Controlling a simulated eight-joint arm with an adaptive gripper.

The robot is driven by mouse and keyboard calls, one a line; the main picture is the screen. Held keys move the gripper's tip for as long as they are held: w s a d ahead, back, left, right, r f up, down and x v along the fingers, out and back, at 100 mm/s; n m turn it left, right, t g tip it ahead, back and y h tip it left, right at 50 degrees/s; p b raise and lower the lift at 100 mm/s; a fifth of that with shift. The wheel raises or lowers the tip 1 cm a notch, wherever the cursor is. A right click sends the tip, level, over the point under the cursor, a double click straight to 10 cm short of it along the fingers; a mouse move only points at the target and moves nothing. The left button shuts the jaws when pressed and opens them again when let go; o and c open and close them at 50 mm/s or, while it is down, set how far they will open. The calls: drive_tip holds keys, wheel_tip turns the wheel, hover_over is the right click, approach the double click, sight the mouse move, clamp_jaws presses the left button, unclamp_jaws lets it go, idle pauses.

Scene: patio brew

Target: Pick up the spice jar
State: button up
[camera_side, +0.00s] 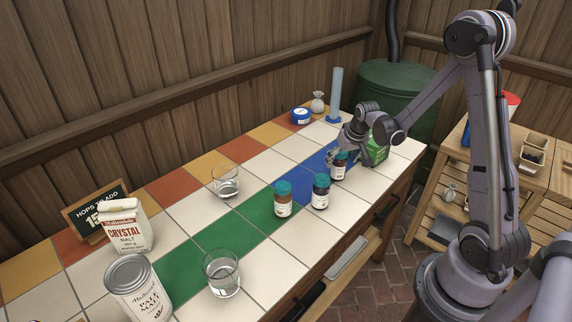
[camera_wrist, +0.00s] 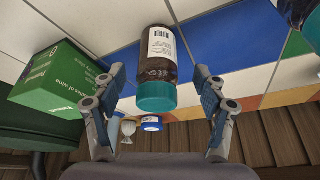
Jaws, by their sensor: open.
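Three small jars with white labels stand on the tiled counter; I cannot tell from the labels which is the spice jar. One dark jar (camera_side: 339,171) with a teal cap is right at my gripper (camera_side: 340,150). In the wrist view this jar (camera_wrist: 158,60) lies between the two spread fingers of my gripper (camera_wrist: 159,76), with a gap visible on each side.
A green box (camera_side: 376,150) stands close behind my gripper; it also shows in the wrist view (camera_wrist: 60,82). A blue tin (camera_side: 301,116), a small sack (camera_side: 318,103) and a blue cylinder (camera_side: 336,92) stand farther back. Glasses (camera_side: 221,274), a can (camera_side: 137,289) and a carton (camera_side: 124,228) are at left.

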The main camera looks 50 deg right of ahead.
sight(339, 167)
drive_tip(key=shift+x, duration=2.7)
drive_tip(key=shift+s+d, duration=0.1)
drive_tip(key=shift+s, duration=0.05)
drive_tip(key=c, duration=1.4)
drive_tip(key=shift+c, duration=0.2)
drive_tip(key=shift+r, duration=0.1)
